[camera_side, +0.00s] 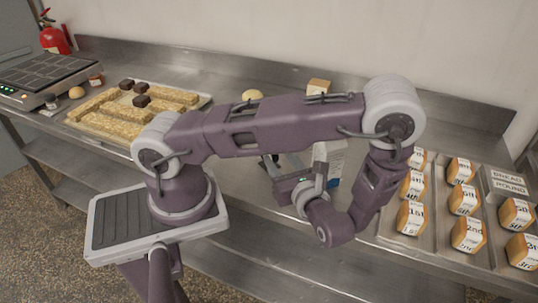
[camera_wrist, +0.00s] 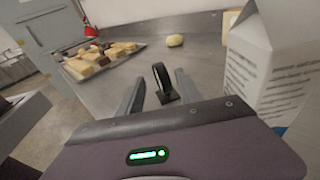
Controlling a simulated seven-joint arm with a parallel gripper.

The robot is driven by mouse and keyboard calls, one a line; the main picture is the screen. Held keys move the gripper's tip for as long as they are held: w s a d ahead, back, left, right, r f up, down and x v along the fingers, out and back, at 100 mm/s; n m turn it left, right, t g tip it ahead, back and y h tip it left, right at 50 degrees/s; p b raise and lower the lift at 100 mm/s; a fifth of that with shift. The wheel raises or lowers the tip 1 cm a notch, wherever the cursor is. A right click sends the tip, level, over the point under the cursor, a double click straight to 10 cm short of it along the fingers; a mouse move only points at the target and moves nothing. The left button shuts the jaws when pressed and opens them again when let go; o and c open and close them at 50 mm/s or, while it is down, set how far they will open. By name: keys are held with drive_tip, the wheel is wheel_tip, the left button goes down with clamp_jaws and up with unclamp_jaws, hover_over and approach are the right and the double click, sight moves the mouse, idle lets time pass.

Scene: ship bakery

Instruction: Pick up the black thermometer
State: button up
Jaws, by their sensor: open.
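A black upright object, which looks like the thermometer (camera_wrist: 161,78), stands on the steel counter in the wrist view. It has a rounded loop shape on a small dark base. My gripper (camera_wrist: 157,84) is open, with one finger on each side of it in the picture. I cannot tell whether the fingers are level with it or short of it, and no contact shows. In the side view my gripper (camera_side: 280,168) is low over the counter, partly hidden by my arm. The thermometer cannot be made out clearly there.
A white carton (camera_wrist: 268,75) stands close to the right of my gripper; it also shows in the side view (camera_side: 334,160). A tray of pastry slabs (camera_side: 203,101) lies left. Trays of labelled loaves (camera_side: 433,228) lie right. A roll (camera_wrist: 175,40) sits behind the thermometer.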

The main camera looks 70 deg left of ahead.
sight(269, 154)
drive_tip(key=a, duration=0.5)
drive_tip(key=shift+a+f, duration=0.15)
drive_tip(key=shift+a, duration=0.25)
clamp_jaws()
